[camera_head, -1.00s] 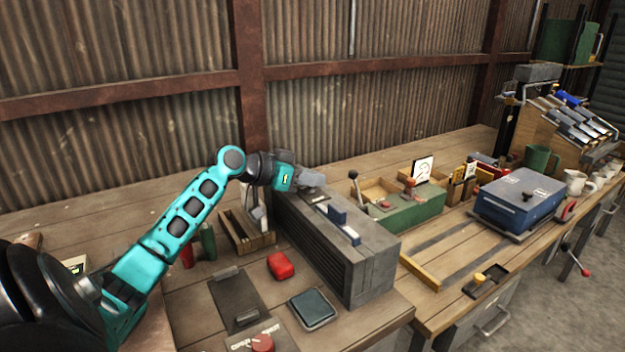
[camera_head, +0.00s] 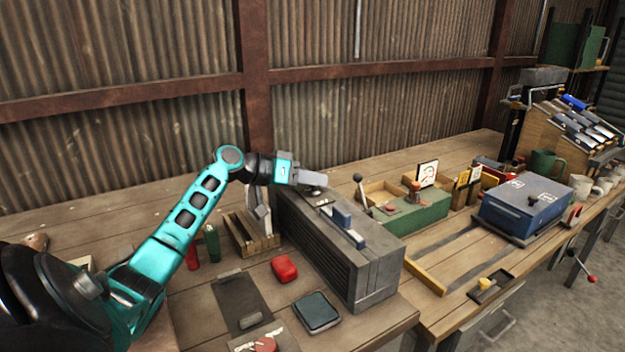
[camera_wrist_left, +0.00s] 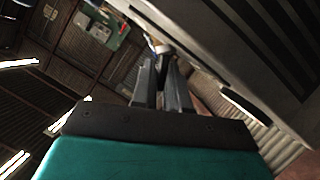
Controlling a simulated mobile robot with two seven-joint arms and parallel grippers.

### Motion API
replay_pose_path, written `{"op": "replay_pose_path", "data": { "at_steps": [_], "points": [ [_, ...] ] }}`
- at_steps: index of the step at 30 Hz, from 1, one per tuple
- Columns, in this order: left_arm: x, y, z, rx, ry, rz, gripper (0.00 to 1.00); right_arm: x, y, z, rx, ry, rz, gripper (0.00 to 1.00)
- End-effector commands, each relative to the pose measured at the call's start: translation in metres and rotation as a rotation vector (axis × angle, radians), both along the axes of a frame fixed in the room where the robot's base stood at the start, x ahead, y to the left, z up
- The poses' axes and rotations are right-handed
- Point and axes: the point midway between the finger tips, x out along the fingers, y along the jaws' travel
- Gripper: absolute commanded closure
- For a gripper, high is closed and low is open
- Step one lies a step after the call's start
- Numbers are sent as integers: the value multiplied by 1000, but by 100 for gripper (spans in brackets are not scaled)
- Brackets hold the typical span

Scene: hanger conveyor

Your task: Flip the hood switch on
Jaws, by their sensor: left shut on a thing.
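A grey louvred metal box (camera_head: 335,245), which looks like the hood, stands on the wooden bench. On its top are a blue lever (camera_head: 341,217) and, at the far end, a small dark round part (camera_head: 314,190). My left gripper (camera_head: 318,178) is over that far end, close to the dark part. In the left wrist view its two fingers (camera_wrist_left: 166,62) are close together, with a small pale part (camera_wrist_left: 163,47) at their tips. I cannot tell whether this is the hood switch. My right gripper is not in view.
A green lever box (camera_head: 415,212) and a blue case (camera_head: 525,207) stand to the right. A red object (camera_head: 284,268), a dark square pad (camera_head: 316,312) and a dark board (camera_head: 240,300) lie in front. A wooden crate (camera_head: 250,240) sits left of the grey box.

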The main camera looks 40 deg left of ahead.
Motion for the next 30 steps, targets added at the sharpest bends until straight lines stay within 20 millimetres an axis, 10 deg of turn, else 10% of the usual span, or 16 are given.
{"op": "replay_pose_path", "data": {
  "at_steps": [4, 5, 11, 22, 30],
  "points": [
    [0, 0, 1, 0, -4, 2, 100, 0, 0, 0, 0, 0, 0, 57],
    [0, 1, 1, 0, -4, 3, 85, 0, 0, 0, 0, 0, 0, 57],
    [0, 0, 1, 1, -3, 1, 66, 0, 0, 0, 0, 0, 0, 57],
    [-7, 4, 2, 3, 0, 2, 65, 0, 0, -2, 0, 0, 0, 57],
    [-52, 26, 19, 4, 0, 2, 65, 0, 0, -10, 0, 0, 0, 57]
  ]
}}
